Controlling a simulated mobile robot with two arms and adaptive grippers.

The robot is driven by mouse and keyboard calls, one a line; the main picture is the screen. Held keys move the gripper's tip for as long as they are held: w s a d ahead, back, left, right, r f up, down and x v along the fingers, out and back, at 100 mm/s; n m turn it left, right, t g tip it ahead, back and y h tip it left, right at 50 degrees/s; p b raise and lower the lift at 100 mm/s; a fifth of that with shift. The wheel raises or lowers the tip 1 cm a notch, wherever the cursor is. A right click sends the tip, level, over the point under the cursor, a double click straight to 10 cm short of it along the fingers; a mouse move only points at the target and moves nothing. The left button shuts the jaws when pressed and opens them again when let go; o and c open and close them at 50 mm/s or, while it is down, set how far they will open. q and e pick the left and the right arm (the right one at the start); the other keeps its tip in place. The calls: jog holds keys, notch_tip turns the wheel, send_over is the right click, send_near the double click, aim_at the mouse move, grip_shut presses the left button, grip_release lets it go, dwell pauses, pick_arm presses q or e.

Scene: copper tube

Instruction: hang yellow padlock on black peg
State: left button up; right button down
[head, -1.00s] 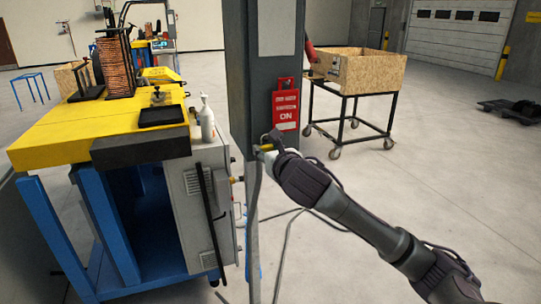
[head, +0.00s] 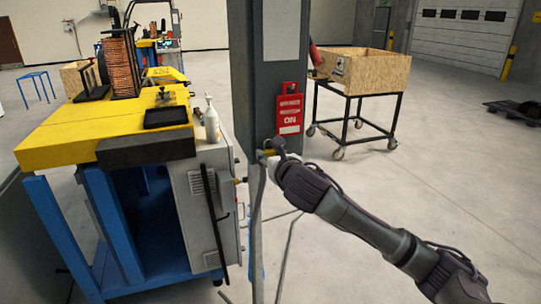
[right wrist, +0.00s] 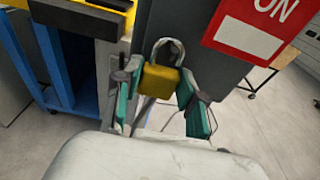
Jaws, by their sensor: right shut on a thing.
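The yellow padlock (right wrist: 160,81) is between the fingers of my right gripper (right wrist: 160,102) in the right wrist view, its silver shackle pointing up. My right gripper is shut on the padlock's body. In the head view my right gripper (head: 272,153) is at the grey column (head: 258,100), below the red sign, and only a little of the yellow padlock (head: 265,153) shows. I cannot make out the black peg clearly in either view, nor tell whether the shackle touches anything. My left gripper is not in view.
A red "ON" sign (head: 289,108) hangs on the column just above my right gripper. A yellow-topped blue workbench (head: 80,128) with a grey cabinet (head: 204,215) stands close on the left. A wooden crate (head: 372,73) on a wheeled frame stands behind.

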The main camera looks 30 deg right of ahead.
jog(key=c, duration=0.6)
grip_release()
jog(key=v, duration=1.2)
jog(key=w+d+f+m+g+b, duration=0.1)
jog(key=w+d+f+m, duration=0.15)
jog(key=f, duration=0.55)
jog(key=w+d+f+m+g, duration=0.1)
jog(key=d+f+m+g, duration=0.2)
jog(key=f, duration=0.6)
jog(key=w+d+f+m+b, duration=0.1)
jog(key=w+d+f+m, duration=0.1)
jog(key=f+m, duration=0.45)
jog(key=s+a+f+m+g+b, duration=0.1)
jog(key=s+f+m+g, duration=0.35)
jog(key=f, duration=1.35)
jog(key=s+a+f+m+g+b, duration=0.1)
jog(key=s+f+m, duration=0.4)
jog(key=s+f, duration=0.95)
jog(key=s+a+f+m+g+y, duration=0.1)
jog(key=s+a+f+m, duration=0.2)
jog(key=s+a+f, duration=0.2)
jog(key=s+a+f+m+g+y+b, duration=0.1)
jog(key=s+a+f, duration=0.5)
jog(key=s+f, duration=0.6)
jog(key=s+a+f+m+g+y, duration=0.1)
jog(key=s+a+f+m+g, duration=0.2)
jog(key=s+f, duration=0.6)
jog(key=shift+s+a+m+y+b, duration=0.35)
jog(key=shift+s+a+m, duration=0.9)
jog(key=shift+s+a, duration=0.5)
